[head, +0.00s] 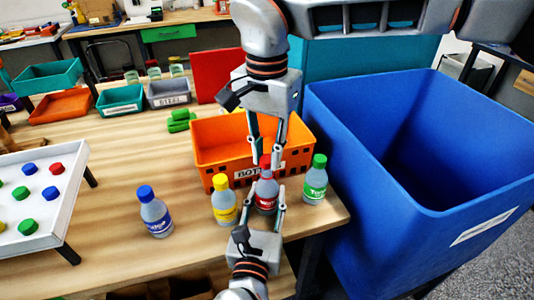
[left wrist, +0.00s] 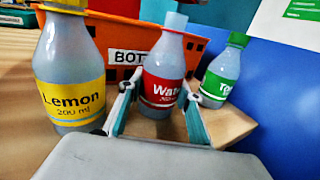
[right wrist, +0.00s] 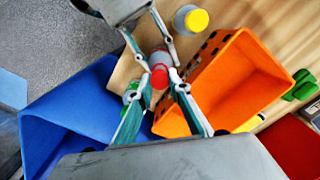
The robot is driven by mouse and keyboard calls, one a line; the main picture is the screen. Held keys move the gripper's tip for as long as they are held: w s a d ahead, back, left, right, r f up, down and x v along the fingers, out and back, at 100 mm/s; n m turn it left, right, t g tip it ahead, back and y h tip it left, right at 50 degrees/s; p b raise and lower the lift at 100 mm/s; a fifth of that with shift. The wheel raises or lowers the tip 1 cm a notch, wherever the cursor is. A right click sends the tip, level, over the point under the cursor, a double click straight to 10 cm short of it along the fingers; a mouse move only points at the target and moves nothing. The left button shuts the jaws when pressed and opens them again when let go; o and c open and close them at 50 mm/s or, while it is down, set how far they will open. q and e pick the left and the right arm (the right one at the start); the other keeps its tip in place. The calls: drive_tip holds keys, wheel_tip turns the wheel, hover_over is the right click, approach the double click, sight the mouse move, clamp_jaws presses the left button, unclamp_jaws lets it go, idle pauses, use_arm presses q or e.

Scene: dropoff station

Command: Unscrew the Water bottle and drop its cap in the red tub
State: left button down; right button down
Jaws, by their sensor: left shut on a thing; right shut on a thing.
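The Water bottle (head: 265,203), with a red label, stands upright near the table's front edge. My left gripper (head: 266,191) is shut around its body from the front; the left wrist view shows the bottle (left wrist: 164,75) between the fingers. In that view its pale neck shows with no red on top. My right gripper (head: 266,153) comes from above and is shut on the cap, also seen in the right wrist view (right wrist: 160,76). The red tub (head: 215,73) is behind the orange crate.
The orange crate (head: 208,165) is just behind the bottles. A yellow-capped Lemon bottle (head: 223,201) and a green-capped bottle (head: 315,181) flank the Water bottle. A blue-capped bottle (head: 154,213) and white cap tray (head: 72,205) are left; a big blue bin (head: 345,140) is right.

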sight(267, 159)
drive_tip(key=shift+r, duration=2.05)
use_arm(q)
drive_tip(key=c, duration=1.3)
unclamp_jaws()
